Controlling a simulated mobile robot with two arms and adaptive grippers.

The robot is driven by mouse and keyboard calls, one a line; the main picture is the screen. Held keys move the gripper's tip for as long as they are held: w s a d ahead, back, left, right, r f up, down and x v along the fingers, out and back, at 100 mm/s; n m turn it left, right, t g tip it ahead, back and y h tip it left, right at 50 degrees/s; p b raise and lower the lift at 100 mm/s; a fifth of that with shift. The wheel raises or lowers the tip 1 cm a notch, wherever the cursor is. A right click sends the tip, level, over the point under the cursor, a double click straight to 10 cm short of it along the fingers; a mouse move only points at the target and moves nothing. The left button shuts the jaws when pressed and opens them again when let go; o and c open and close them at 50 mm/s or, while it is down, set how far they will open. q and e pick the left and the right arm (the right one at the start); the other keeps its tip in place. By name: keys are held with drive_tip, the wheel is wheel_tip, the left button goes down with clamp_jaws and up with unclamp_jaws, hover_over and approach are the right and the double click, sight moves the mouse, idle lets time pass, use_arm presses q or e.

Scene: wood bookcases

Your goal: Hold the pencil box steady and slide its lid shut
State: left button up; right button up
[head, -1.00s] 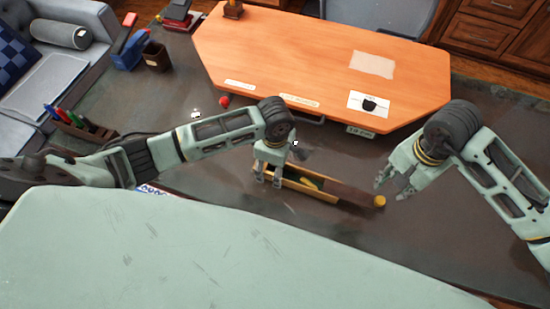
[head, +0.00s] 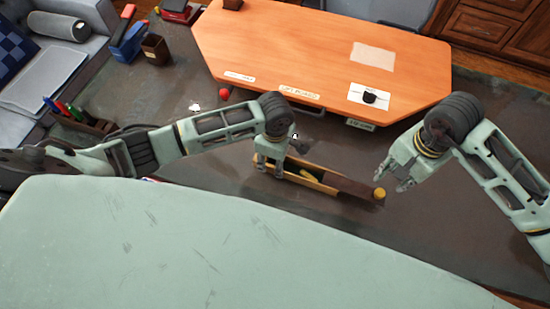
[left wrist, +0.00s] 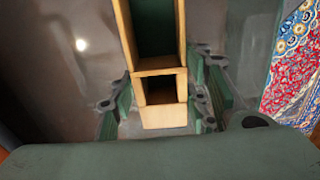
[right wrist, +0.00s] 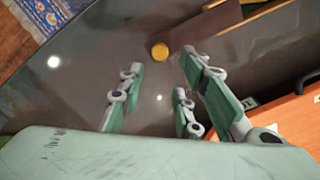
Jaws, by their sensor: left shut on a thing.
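The narrow wooden pencil box (head: 322,187) lies on the dark desk, its inside green. Its dark brown lid (head: 352,188) sticks out from the right end, leaving the left part open. A round yellow knob (head: 379,193) is at the lid's outer end. My left gripper (head: 272,172) is shut on the box's left end; the left wrist view shows the box (left wrist: 163,116) between its fingers. My right gripper (head: 393,183) is open and empty beside the knob. In the right wrist view the knob (right wrist: 160,51) and lid (right wrist: 265,35) are beyond its fingertips.
An orange board (head: 320,50) on the desk lies behind the box. A small red ball (head: 224,94), a pen holder (head: 85,122) and a dark cup (head: 155,48) stand to the left. The desk right of the knob is clear around my right gripper.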

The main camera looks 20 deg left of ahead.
drive_tip(key=c, duration=0.7)
drive_tip(key=shift+s+f, duration=0.1)
drive_tip(key=shift+f, duration=0.05)
clamp_jaws()
drive_tip(key=s+d+f+m+g+y, duration=0.2)
drive_tip(key=s+d+f+m+y, duration=0.3)
drive_tip(key=d+m+y, duration=0.1)
drive_tip(key=w+d+m+t+y, duration=0.1)
drive_tip(key=d+m+t+y, duration=0.25)
drive_tip(key=d+m, duration=0.55)
drive_tip(key=shift+n+h, duration=0.35)
drive_tip(key=shift+n, duration=0.45)
drive_tip(key=x, duration=0.9)
drive_tip(key=shift+w+d+f, duration=0.3)
drive_tip(key=shift+w+d, duration=0.05)
drive_tip(key=shift+d, duration=0.1)
drive_tip(key=shift+w+a+r, duration=0.1)
drive_tip(key=shift+w+a, duration=0.1)
drive_tip(key=shift+a, duration=1)
drive_tip(key=shift+w+a, duration=0.15)
drive_tip(key=shift+a, duration=0.45)
